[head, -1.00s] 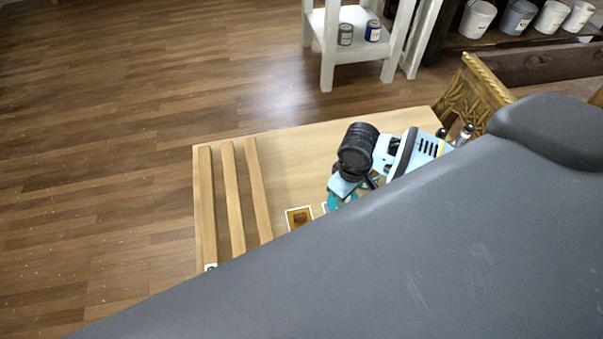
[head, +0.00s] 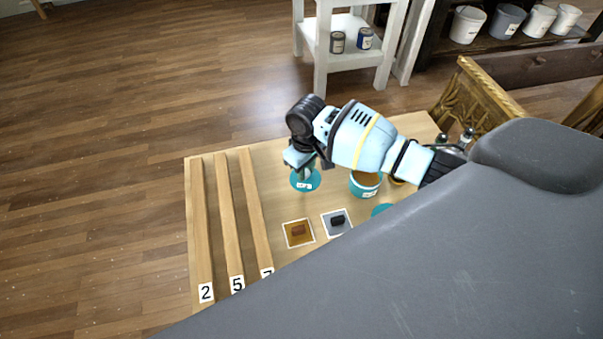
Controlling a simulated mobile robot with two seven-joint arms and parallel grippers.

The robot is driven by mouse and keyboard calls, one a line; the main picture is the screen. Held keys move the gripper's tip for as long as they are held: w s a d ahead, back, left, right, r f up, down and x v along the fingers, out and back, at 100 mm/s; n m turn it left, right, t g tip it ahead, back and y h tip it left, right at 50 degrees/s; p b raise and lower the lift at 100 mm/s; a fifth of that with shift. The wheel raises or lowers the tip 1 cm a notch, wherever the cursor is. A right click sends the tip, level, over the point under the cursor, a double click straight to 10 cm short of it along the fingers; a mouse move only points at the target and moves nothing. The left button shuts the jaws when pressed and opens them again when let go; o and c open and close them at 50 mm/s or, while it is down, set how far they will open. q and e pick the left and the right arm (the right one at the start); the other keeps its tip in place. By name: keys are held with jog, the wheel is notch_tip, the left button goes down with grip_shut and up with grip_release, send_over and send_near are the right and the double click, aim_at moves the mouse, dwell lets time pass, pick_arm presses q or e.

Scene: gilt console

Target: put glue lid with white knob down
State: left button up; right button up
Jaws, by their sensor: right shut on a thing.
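The glue lid (head: 306,184) is a teal disc with a white label, in the head view at the table's middle. My right gripper (head: 303,169) is right above it and shut on it at the top. The knob is mostly hidden by the fingers. I cannot tell whether the lid touches the table. An open teal pot (head: 364,190) with brown contents and a white label stands to the right of the lid. My left gripper is not in view.
Three wooden strips (head: 228,215) with number labels lie on the table (head: 275,165) at left. A brown picture card (head: 298,233) and a pale card with a dark block (head: 337,222) lie in front. Another teal round thing (head: 382,209) is partly hidden by a large grey shape.

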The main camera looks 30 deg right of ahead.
jog(key=shift+w, duration=0.15)
jog(key=shift+w+a+f, duration=0.1)
jog(key=shift+w+f, duration=0.05)
jog(key=shift+w, duration=0.35)
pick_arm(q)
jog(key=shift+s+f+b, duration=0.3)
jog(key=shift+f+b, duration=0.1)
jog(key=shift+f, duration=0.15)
pick_arm(e)
jog(key=shift+s+f, duration=0.1)
jog(key=shift+f, duration=1.5)
jog(key=shift+f, duration=0.2)
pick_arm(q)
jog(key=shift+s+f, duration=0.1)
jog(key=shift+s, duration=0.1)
pick_arm(e)
jog(key=o, duration=1)
jog(key=shift+c, duration=0.2)
jog(key=shift+r, duration=0.1)
